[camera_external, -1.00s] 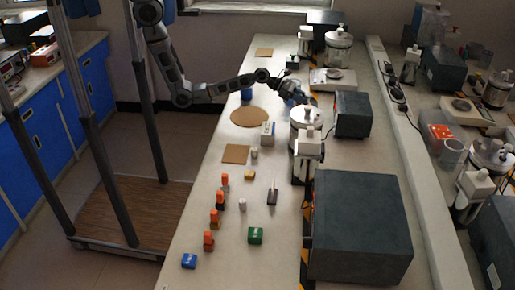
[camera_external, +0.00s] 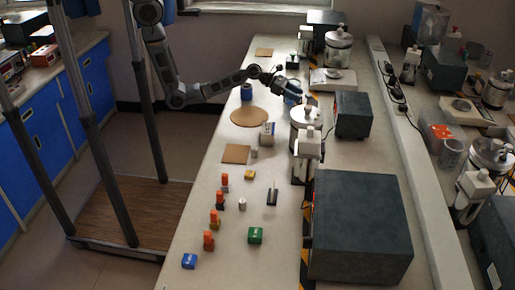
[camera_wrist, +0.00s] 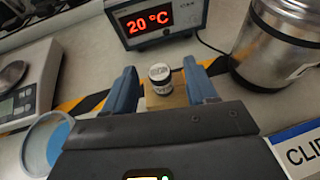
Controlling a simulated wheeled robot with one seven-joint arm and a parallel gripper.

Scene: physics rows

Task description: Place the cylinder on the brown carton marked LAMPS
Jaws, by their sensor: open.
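My gripper (camera_wrist: 162,88) is open, with a gap visible on both sides of the cylinder. A tan-brown surface (camera_wrist: 179,97) shows beneath the cylinder, which appears to stand on it. It may be the brown carton, but no LAMPS marking is visible and my gripper hides its near part. In the external view my gripper (camera_external: 292,93) is over the bench beside the metal vessel; the cylinder cannot be made out there.
A display reading 20 °C (camera_wrist: 155,20) stands behind, a metal vessel (camera_wrist: 277,45) at right and a scale (camera_wrist: 28,85) at left. A box marked CLI (camera_wrist: 298,145) is close at lower right.

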